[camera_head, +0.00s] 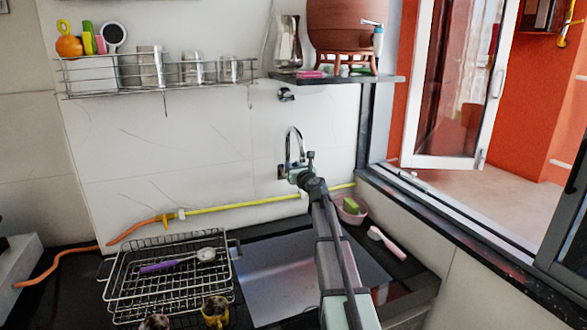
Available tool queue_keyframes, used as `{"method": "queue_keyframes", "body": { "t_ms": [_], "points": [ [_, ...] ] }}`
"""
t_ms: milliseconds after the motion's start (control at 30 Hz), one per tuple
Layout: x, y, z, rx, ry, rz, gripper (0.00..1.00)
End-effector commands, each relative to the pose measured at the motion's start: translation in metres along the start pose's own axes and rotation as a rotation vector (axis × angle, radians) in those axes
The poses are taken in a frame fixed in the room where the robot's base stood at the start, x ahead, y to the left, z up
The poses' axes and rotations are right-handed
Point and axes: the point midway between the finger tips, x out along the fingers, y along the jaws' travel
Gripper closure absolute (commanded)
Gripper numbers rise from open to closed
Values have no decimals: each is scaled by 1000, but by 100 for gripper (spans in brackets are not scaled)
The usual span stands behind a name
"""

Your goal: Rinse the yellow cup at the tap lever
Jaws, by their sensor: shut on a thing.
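The yellow cup (215,313) stands at the bottom of the view, by the front right corner of the wire dish rack. Its lower part is cut off by the picture edge. The chrome tap (294,133) rises from the wall behind the sink, with a curved spout. My gripper (299,175) is at the tap's base, beside the tap lever (310,158), well away from the yellow cup. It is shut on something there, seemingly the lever. The fingers are small, and my arm hides part of the contact.
A steel sink (270,275) lies partly under my arm. The wire rack (120,288) holds a purple-handled spoon (175,262). A pink bowl (352,212) and a brush (385,243) are on the right. A yellow hose (240,205) runs along the wall. A clay pot (345,25) stands on a shelf.

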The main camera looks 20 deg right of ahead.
Motion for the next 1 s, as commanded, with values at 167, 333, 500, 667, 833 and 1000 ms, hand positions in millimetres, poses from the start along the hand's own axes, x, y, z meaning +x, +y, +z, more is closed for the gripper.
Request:
{"method": "queue_keyframes", "body": {
  "t_ms": [167,333,500,667,833,1000],
  "points": [
    [0,0,0,0,0,0,100],
    [0,0,0,0,0,0,100],
    [0,-1,0,7,0,0,100],
    [0,-7,0,100,0,0,100],
    [0,-15,-2,230,0,-1,100],
    [0,-19,-3,295,0,-1,100]
  ]
}}
